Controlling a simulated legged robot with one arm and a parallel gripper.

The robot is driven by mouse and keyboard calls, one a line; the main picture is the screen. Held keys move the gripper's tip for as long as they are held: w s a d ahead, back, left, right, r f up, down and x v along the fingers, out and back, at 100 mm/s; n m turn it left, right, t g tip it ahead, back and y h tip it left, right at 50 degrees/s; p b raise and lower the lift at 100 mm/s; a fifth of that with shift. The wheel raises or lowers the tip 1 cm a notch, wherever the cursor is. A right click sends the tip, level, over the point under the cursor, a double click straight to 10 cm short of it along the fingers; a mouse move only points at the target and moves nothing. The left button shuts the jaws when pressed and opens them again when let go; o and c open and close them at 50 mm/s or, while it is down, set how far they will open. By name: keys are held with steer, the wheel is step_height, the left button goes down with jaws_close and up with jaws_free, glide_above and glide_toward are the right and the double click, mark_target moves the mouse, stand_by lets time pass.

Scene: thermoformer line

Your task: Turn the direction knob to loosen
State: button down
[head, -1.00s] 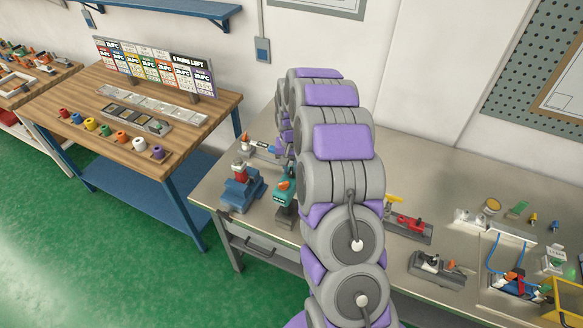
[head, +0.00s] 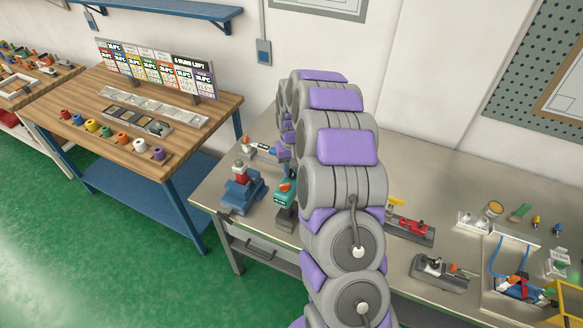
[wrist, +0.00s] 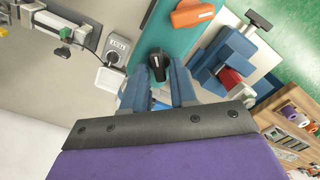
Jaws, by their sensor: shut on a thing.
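In the wrist view, a small black knob (wrist: 158,66) stands on a teal tool body (wrist: 178,38). An orange part (wrist: 192,13) sits farther along the teal body. My gripper (wrist: 158,84) has its two blue-grey fingers on either side of the black knob, shut on it. The direction marks on the knob cannot be read. In the head view, the teal tool (head: 284,213) stands on the steel bench near its left end. My arm hides most of the gripper and the knob there.
A blue vise (head: 241,193) with a red piece stands left of the teal tool, and also shows in the wrist view (wrist: 222,62). Grey fixtures (head: 441,272) lie on the right of the steel bench (head: 395,160). A wooden table (head: 100,92) with coloured spools stands at left.

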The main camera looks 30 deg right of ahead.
mark_target(292, 170)
steer(key=c, duration=1.2)
jaws_free()
steer(key=shift+o, duration=0.2)
step_height(292, 170, up, 17)
steer(key=shift+r+b, duration=0.15)
steer(key=shift+b, duration=0.3)
steer(key=shift+d, duration=0.1)
steer(key=s+a+f+n+b, duration=0.1)
steer(key=s+a+f+b, duration=0.15)
steer(key=s+a, duration=0.45)
steer(key=s+a+f+g+b, duration=0.1)
steer(key=s+a+f+b, duration=0.2)
steer(key=s, duration=0.7)
steer(key=s+a+f+n+b, duration=0.1)
steer(key=s+a+b, duration=0.35)
steer(key=s, duration=0.45)
steer(key=s+a+f+b, duration=0.1)
steer(key=s+f, duration=0.2)
steer(key=s, duration=0.4)
steer(key=s+a+f+b, duration=0.1)
steer(key=s+f+b, duration=0.1)
steer(key=s+f, duration=0.2)
steer(key=s, duration=0.3)
steer(key=shift+s+a+f+g, duration=0.2)
steer(key=shift+a+g, duration=0.05)
steer(key=shift+g, duration=0.15)
